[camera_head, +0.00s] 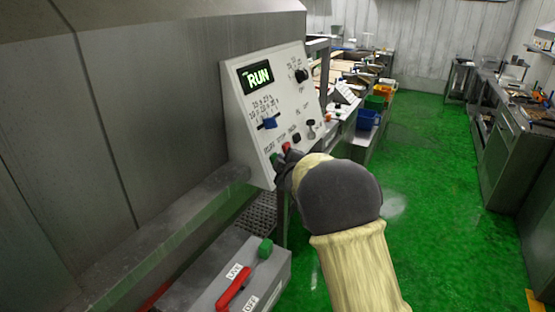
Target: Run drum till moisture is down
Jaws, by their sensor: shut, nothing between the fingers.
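The control panel (240,115) of the drum stands tilted at the middle of the head view. Its display (258,77) reads RUN in green, with no moisture number that I can read. A blue selector knob (269,122) sits below the display on a scale, and a black knob (301,75) sits at the upper right. A red button (286,147) and a green button (275,159) are low on the panel. My gripper (284,165) is shut and empty at the panel's lower edge, close to these buttons. My wrist hides part of it, and I cannot tell whether it touches a button.
A grey metal wall (120,120) fills the left. Blue bins (367,120) stand behind the panel. The green floor (435,170) is clear between the bins and the right counters.

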